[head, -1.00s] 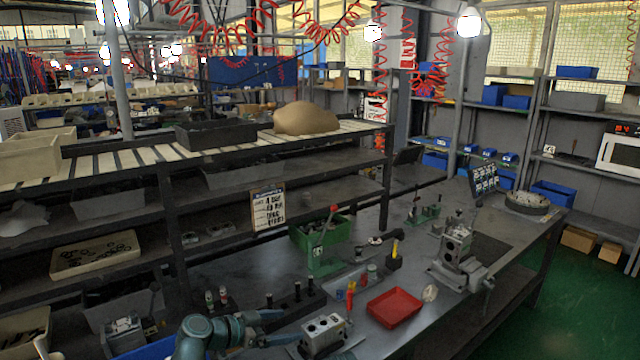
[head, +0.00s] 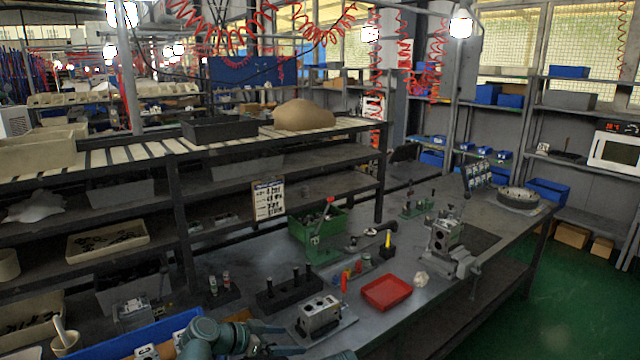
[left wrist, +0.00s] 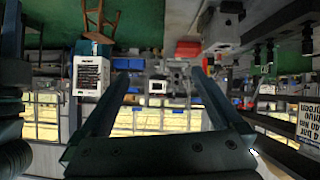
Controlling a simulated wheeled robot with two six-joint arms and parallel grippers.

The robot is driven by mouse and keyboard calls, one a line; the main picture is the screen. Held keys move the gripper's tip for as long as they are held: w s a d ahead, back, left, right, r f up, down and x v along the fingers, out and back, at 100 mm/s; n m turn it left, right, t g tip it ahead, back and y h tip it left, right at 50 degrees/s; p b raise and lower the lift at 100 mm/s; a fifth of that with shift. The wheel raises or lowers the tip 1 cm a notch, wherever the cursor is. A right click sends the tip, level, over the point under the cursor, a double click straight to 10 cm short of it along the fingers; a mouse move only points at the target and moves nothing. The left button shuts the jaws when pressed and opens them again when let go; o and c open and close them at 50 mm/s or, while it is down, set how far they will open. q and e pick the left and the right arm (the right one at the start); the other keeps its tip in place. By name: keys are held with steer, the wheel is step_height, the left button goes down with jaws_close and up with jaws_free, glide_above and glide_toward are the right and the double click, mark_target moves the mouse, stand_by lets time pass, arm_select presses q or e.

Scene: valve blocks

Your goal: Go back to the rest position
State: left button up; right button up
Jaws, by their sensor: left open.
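My left gripper (head: 290,351) is at the bottom edge of the head view, in front of the bench. In the left wrist view its two fingers (left wrist: 158,76) stand wide apart with nothing between them. A grey valve block (head: 319,313) with round holes in its top sits on a plate on the bench, just beyond the gripper and apart from it. The wrist view looks out into the room, which appears upside down. My right gripper does not show.
A blue bin (head: 130,345) with metal parts lies left of my left arm. A red tray (head: 387,293), a black stand with upright pins (head: 291,291), a green bin (head: 318,226) and a vise-like fixture (head: 446,246) stand on the bench. Green floor is clear at right.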

arm_select(q)
steer(key=s+a+f+n+g+y, duration=0.6)
steer(key=s+a+f+n+y, duration=0.2)
steer(key=s+f+n+y, duration=0.4)
steer(key=s+d+m+b, duration=0.2)
steer(key=s+d+m, duration=0.4)
steer(key=d, duration=0.4)
steer(key=shift+s+d+f+g+h, duration=0.15)
steer(key=shift+d+f+g+h, duration=0.15)
steer(key=shift+h, duration=0.1)
